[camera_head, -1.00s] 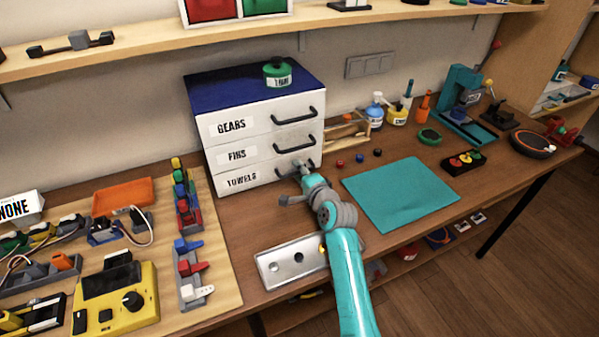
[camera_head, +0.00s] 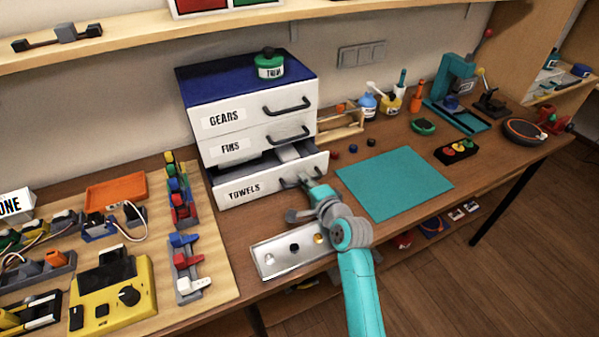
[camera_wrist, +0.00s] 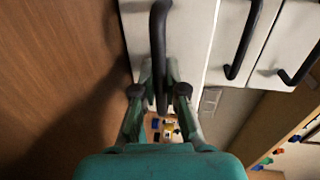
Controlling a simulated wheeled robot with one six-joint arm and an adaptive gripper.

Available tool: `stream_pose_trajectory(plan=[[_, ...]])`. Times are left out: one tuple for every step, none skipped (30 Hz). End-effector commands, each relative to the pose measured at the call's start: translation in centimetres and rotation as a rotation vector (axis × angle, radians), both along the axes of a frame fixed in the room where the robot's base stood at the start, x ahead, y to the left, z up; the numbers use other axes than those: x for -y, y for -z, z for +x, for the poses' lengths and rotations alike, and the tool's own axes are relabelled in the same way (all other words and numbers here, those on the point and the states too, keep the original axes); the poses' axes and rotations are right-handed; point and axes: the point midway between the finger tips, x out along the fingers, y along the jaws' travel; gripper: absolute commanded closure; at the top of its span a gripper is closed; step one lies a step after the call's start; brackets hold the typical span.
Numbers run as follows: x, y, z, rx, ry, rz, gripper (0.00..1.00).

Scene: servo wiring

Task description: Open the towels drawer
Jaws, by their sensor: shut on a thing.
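The towels drawer (camera_head: 262,186) is the lowest drawer of a white cabinet with a blue top. It is pulled part way out, and a light thing shows inside it. My gripper (camera_head: 306,183) is at the right end of the drawer front, shut on its dark handle. In the wrist view the gripper (camera_wrist: 159,92) has its fingers on both sides of the black towels handle (camera_wrist: 160,40). In the head view my gripper and wrist partly cover the handle.
The fins drawer (camera_head: 225,150) and gears drawer (camera_head: 222,119) above are shut. A green-lidded tin (camera_head: 270,66) stands on the cabinet. A metal tray (camera_head: 285,257) lies in front of the drawer. A teal mat (camera_head: 393,183) lies to the right. A board with parts is at left.

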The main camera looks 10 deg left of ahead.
Motion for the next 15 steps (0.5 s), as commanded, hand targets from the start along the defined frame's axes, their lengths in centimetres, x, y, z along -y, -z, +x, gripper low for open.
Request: stream_pose_trajectory(plan=[[0.2, 0.17, -0.28, -0.002, 0.0, -0.002, 1.0], [0.25, 0.14, -0.37, -0.002, 0.0, -0.002, 1.0], [0.29, 0.11, -0.42, -0.002, 0.0, -0.001, 1.0], [0.3, 0.1, -0.44, -0.002, 0.0, -0.001, 1.0], [0.28, 0.1, -0.44, -0.002, 0.0, -0.001, 1.0], [0.28, 0.1, -0.43, -0.002, 0.0, -0.001, 1.0], [0.27, 0.1, -0.42, -0.002, 0.0, -0.001, 1.0], [0.27, 0.1, -0.42, -0.002, 0.0, -0.001, 1.0], [0.27, 0.11, -0.41, -0.002, 0.0, -0.001, 1.0], [0.26, 0.11, -0.42, -0.002, 0.0, -0.002, 1.0], [0.26, 0.11, -0.4, -0.002, 0.0, -0.002, 1.0], [0.25, 0.11, -0.41, -0.002, 0.0, -0.002, 0.8], [0.25, 0.11, -0.4, -0.002, 0.0, -0.001, 0.72], [0.25, 0.1, -0.39, -0.002, 0.0, -0.001, 0.65], [0.25, 0.09, -0.39, -0.002, 0.0, -0.001, 0.63]])
